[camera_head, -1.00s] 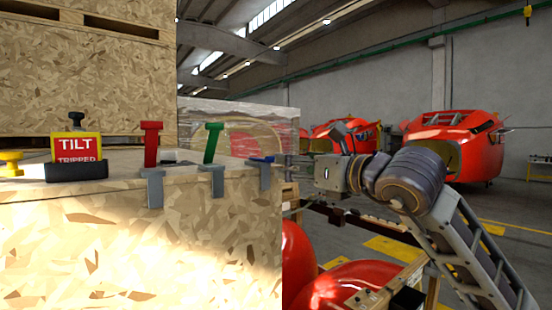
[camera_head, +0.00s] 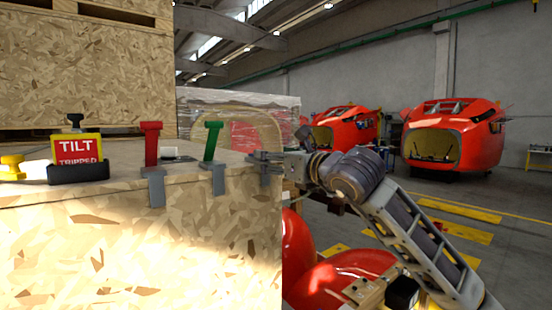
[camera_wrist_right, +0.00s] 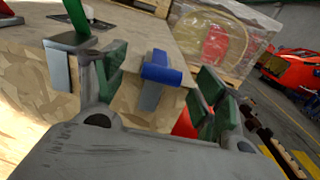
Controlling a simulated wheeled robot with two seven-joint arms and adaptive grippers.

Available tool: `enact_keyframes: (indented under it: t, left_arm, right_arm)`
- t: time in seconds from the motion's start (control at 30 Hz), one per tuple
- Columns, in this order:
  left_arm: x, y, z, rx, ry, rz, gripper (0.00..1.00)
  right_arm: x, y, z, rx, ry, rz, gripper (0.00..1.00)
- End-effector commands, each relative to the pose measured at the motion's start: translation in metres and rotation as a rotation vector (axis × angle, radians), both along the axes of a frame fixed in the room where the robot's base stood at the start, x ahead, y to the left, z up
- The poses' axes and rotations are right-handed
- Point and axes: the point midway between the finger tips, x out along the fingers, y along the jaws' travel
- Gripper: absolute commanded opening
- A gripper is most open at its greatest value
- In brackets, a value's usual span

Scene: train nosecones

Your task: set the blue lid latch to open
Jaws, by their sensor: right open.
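The blue lid latch (camera_wrist_right: 162,72) shows in the right wrist view between my open fingers, with its blue handle lying low over a grey bracket (camera_wrist_right: 150,95) on the crate's edge. My right gripper (camera_head: 262,158) is open at the crate's right corner in the head view and hides the blue handle there. In the wrist view its fingers (camera_wrist_right: 160,84) stand on either side of the latch, with gaps visible. The green latch (camera_head: 213,142) and the red latch (camera_head: 151,145) stand upright to the left. My left gripper is out of view.
The wooden crate (camera_head: 130,235) fills the left. A yellow tilt indicator (camera_head: 76,150) stands on it, with taller crates behind. A wrapped load (camera_head: 245,115) stands behind the corner. Red nosecones (camera_head: 450,140) stand at the right; another red shape lies below my right arm.

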Motion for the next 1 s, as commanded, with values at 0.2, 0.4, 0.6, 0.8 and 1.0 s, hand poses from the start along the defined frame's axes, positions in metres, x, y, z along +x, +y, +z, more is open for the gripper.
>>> enact_keyframes:
  t: [0.2, 0.4, 0.6, 0.8, 1.0]
  left_arm:
    - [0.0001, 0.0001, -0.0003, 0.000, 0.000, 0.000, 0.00]
    - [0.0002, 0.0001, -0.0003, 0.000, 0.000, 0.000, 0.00]
    - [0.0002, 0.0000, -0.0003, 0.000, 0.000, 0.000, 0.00]
    - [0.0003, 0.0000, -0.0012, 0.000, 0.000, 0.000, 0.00]
    - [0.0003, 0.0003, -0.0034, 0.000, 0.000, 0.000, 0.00]
  right_arm:
    - [-0.0002, -0.0001, -0.0002, 0.000, 0.000, 0.000, 0.59]
    - [-0.0002, -0.0001, -0.0002, 0.000, 0.000, 0.000, 0.33]
    - [-0.0002, -0.0002, -0.0002, 0.000, 0.000, 0.000, 0.08]
    - [-0.0002, -0.0020, 0.0005, 0.001, -0.001, 0.000, 0.07]
    - [-0.0003, -0.0078, 0.0035, 0.002, -0.001, 0.000, 0.07]
